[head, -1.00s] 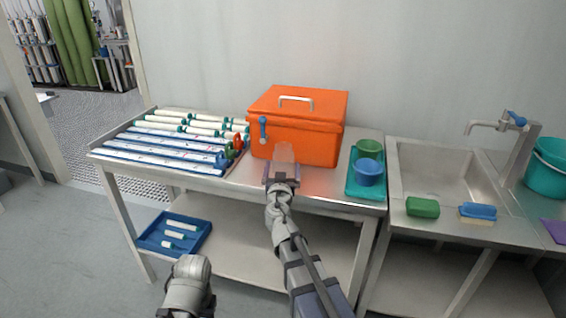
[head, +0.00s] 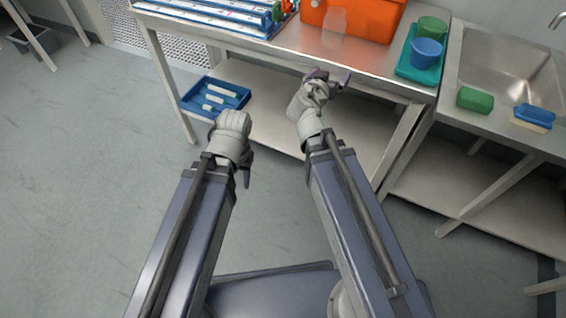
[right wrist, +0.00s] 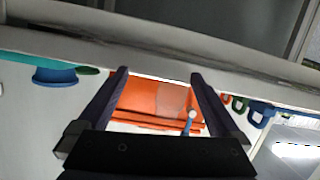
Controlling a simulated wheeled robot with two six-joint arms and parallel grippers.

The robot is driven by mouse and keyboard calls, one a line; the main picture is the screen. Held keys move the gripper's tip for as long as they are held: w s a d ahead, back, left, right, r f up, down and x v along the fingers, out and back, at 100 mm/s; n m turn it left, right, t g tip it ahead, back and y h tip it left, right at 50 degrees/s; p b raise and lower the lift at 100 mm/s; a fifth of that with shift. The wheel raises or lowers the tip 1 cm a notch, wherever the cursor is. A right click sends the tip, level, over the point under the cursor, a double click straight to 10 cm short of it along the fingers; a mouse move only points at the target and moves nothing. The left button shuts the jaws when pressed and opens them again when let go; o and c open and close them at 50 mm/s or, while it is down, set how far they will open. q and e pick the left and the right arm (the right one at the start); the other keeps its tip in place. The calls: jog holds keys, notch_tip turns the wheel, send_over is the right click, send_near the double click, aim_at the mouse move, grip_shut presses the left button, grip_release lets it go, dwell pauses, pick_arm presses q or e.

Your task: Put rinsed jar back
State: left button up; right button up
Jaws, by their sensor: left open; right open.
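A clear, pale jar (head: 334,26) stands upright on the steel table in front of the orange box (head: 360,18). In the right wrist view the jar (right wrist: 172,98) shows faintly against the orange box (right wrist: 140,96), beyond the fingers. My right gripper (head: 327,77) is open and empty, at the table's front edge, apart from the jar. Its spread fingers (right wrist: 158,76) also show in the right wrist view. My left gripper (head: 245,172) hangs low, in front of the table and away from the jar; it is open, its fingers partly hidden by the wrist.
A teal tray (head: 409,70) with a green cup (head: 433,27) and blue cup (head: 427,51) lies right of the jar. Membrane tubes (head: 215,12) lie at left. A sink (head: 505,65) adjoins at right. A blue tray (head: 190,102) sits on the lower shelf.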

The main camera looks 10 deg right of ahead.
jog(key=s+a+f+n+g+y, duration=0.3)
jog(key=s+a+f+g, duration=0.3)
jog(key=s+a+f, duration=0.2)
jog(key=s+a+f+n+g+y, duration=0.4)
jog(key=s+a+f+n+g, duration=0.2)
jog(key=s+a, duration=0.3)
jog(key=s+f, duration=0.1)
jog(key=s, duration=0.3)
jog(key=shift+a+f, duration=0.2)
jog(key=shift+f, duration=0.2)
